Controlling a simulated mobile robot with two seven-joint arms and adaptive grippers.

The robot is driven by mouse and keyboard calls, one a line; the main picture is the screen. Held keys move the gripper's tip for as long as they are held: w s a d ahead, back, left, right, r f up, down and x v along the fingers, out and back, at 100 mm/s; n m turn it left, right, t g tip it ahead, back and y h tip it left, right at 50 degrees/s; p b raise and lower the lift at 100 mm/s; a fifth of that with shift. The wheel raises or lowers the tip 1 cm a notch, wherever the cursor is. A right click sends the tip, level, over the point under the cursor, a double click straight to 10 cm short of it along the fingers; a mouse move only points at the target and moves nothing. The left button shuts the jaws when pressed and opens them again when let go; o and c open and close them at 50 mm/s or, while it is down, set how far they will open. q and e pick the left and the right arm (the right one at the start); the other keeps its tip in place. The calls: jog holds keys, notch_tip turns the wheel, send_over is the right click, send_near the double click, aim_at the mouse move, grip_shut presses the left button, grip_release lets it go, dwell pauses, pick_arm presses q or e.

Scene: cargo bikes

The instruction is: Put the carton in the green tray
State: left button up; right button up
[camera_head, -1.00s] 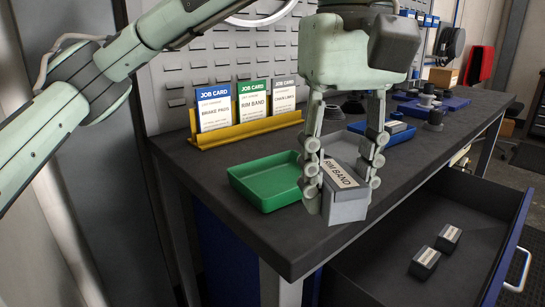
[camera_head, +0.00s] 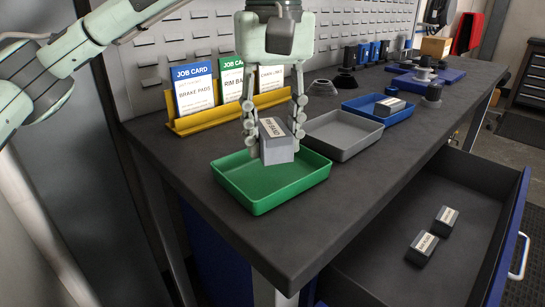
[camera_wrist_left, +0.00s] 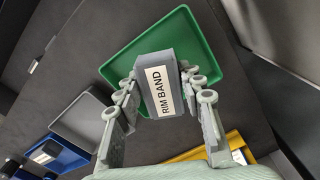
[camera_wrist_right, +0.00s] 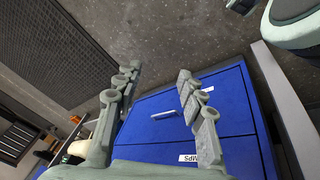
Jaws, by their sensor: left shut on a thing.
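The carton (camera_head: 277,149) is a grey box with a white label reading RIM BAND. My left gripper (camera_head: 272,146) is shut on it, one finger on each side. It is over the back part of the green tray (camera_head: 265,207); I cannot tell whether it touches the tray floor. In the left wrist view the carton (camera_wrist_left: 163,84) sits between the fingertips, with the green tray (camera_wrist_left: 205,52) behind it. The tray otherwise looks empty. My right gripper (camera_wrist_right: 157,82) shows in its wrist view, open and empty, with blue drawer fronts beyond it.
A grey tray (camera_head: 345,146) and a blue tray (camera_head: 378,119) holding a box stand to the right. A yellow card rack (camera_head: 227,112) with job cards is behind. An open drawer (camera_head: 440,215) holds two dark boxes. The bench's front left is clear.

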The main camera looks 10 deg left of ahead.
aim_at(273, 179)
pick_arm(q)
jog(key=shift+w+a+f, duration=0.1)
jog(key=shift+w+f, duration=0.1)
jog(key=shift+w, duration=0.1)
notch_tip(273, 179, down, 3)
jog(key=shift+f+b, duration=0.2)
jog(key=shift+b, duration=0.1)
jog(key=shift+f, duration=0.4)
jog(key=o, duration=1.2)
jog(key=shift+c, duration=0.2)
pick_arm(e)
jog(key=shift+v, duration=0.85)
jog(key=shift+w, duration=0.1)
